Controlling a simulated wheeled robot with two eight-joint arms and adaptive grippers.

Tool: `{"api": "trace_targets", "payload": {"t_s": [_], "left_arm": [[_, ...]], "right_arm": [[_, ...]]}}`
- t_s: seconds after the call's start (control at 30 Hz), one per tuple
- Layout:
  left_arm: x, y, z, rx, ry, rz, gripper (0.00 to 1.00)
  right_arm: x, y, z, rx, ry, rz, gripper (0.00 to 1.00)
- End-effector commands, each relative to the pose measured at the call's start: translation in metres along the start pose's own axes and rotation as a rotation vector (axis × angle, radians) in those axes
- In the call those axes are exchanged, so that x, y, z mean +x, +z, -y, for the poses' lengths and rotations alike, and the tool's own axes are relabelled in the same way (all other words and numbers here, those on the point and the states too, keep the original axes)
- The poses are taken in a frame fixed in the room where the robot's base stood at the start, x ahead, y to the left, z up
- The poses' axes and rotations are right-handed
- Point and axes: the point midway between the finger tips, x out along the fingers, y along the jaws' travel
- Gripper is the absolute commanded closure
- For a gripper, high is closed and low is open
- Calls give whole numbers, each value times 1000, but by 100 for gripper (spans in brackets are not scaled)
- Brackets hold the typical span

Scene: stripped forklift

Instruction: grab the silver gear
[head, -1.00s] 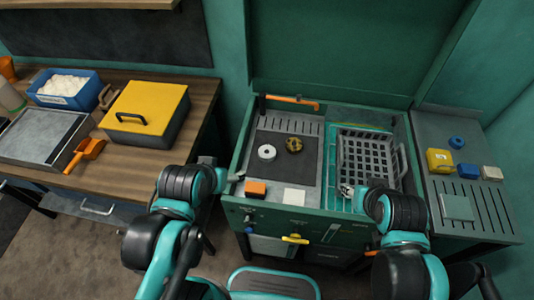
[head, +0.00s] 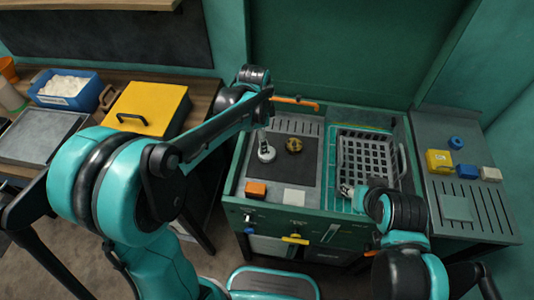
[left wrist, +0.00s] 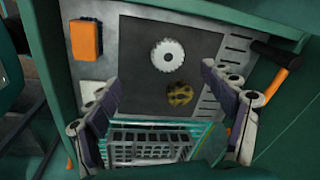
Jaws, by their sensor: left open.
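The silver gear (head: 266,154) is a pale toothed disc with a central hole, lying flat on the dark mat (head: 308,170) in the green bench. In the left wrist view, the silver gear (left wrist: 167,55) shows fully, ahead of and between the fingertips. My left gripper (head: 263,140) is at the gear's far side in the head view, seemingly above it. In the left wrist view, my left gripper (left wrist: 160,77) has its fingers wide apart with nothing held. My right gripper (head: 346,190) is by the basket's near left corner; its fingers are too small to read.
A brass gear (head: 294,145) lies right of the silver one. An orange block (head: 256,189) and a white square (head: 294,197) are at the mat's near edge. A grey basket (head: 371,155) stands right. An orange-handled hammer (left wrist: 277,84) lies at the back.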

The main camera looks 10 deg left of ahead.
Motion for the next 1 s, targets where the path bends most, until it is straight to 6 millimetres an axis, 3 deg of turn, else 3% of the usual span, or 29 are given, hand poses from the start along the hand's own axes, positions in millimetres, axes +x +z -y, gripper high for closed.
{"api": "trace_targets", "payload": {"t_s": [0.1,0.3,1.0], "left_arm": [[29,-18,12,148,57,26,18],[54,-30,17,275,107,42,18],[134,-21,14,285,110,43,18]], "right_arm": [[-1,-1,0,0,0,0,60],[-1,-1,0,0,0,0,60],[25,18,0,0,0,0,60]]}}
